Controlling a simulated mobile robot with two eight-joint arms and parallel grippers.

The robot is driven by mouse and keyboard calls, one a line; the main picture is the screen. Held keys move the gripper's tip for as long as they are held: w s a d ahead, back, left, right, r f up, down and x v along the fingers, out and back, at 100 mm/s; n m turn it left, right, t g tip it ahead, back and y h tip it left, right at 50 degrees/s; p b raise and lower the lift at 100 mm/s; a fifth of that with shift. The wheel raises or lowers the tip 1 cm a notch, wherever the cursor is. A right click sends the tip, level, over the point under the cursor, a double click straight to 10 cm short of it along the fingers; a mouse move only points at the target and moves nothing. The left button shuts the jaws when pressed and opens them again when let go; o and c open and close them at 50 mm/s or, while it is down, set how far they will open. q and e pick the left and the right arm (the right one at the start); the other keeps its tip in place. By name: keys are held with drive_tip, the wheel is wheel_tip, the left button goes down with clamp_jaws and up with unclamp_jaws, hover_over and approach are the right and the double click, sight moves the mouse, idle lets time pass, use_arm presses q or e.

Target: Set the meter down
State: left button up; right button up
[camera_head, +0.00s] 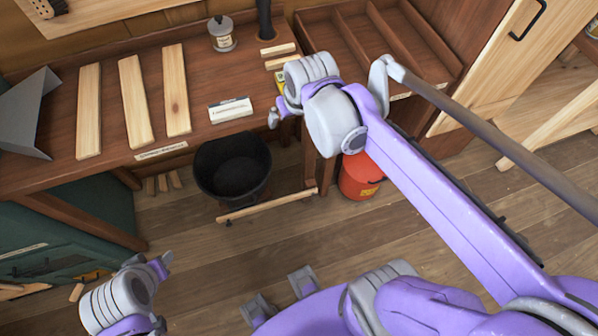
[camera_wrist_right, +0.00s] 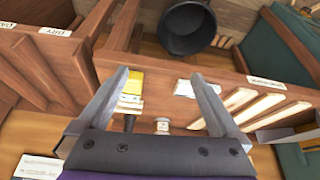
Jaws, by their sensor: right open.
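The meter seems to be the yellow block (camera_wrist_right: 133,82) lying on the wooden bench, beside the left finger in the right wrist view. In the head view a yellow patch of it (camera_head: 280,80) shows next to my right gripper (camera_head: 276,112), which hides the rest. In the right wrist view my right gripper (camera_wrist_right: 161,78) is open, with its two fingers well apart and nothing held between them. Whether a finger touches the yellow block I cannot tell. My left gripper (camera_head: 163,262) is at the lower left of the head view, away from the bench; its jaws are unclear.
The bench (camera_head: 60,165) carries several pale planks (camera_head: 134,105), a white card (camera_head: 230,110), a jar (camera_head: 221,35) and small wood blocks (camera_head: 279,50). A divided tray (camera_head: 318,30) is at right. A black bucket (camera_head: 232,170) and red bucket (camera_head: 358,180) stand below the bench edge.

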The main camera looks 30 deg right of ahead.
drive_tip(key=s+a+f, duration=0.2)
drive_tip(key=s+f, duration=0.1)
drive_tip(key=s, duration=0.3)
drive_tip(key=s+a+f+n, duration=0.1)
drive_tip(key=s+a+f, duration=0.2)
drive_tip(key=s, duration=0.3)
drive_tip(key=shift+s+a+f+t+y, duration=0.2)
drive_tip(key=shift+a+f+t+y, duration=0.1)
drive_tip(key=shift+f, duration=0.45)
